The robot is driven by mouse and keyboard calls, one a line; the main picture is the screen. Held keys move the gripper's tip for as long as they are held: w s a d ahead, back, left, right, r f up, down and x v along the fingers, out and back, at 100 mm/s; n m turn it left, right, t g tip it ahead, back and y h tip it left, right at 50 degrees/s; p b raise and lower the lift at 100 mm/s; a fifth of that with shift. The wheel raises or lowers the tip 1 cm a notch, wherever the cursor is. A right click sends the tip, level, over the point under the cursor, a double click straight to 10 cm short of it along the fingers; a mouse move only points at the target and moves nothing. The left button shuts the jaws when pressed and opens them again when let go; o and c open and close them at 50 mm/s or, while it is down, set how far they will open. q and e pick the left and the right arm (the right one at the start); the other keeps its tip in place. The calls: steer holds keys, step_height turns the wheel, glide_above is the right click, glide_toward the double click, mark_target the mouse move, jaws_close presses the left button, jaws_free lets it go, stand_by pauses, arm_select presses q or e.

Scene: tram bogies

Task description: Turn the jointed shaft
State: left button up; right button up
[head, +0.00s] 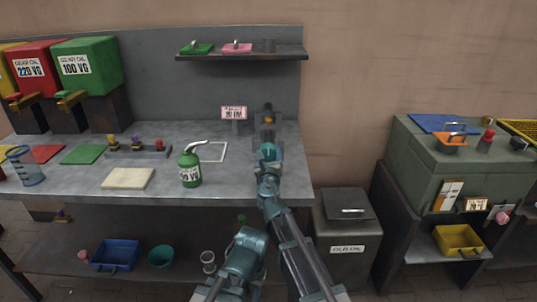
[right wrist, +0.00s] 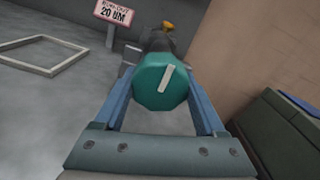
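The jointed shaft (head: 268,120) stands at the right end of the grey bench, dark with a small orange part. Its teal round end (right wrist: 160,84), with a white bar mark, faces my right wrist camera. My right gripper (head: 268,155) is at this end. In the right wrist view its two blue fingers (right wrist: 160,95) lie one on each side of the teal end and appear to touch it. The teal end hides most of the shaft behind it there.
A run-out sign (head: 234,113) reading 20 UM stands just left of the shaft. A green oil can (head: 189,168) and a white square frame (head: 222,152) are farther left on the bench. A grey old-oil bin (head: 346,207) stands right of the bench.

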steer(key=c, duration=0.5)
steer(key=shift+o, duration=0.2)
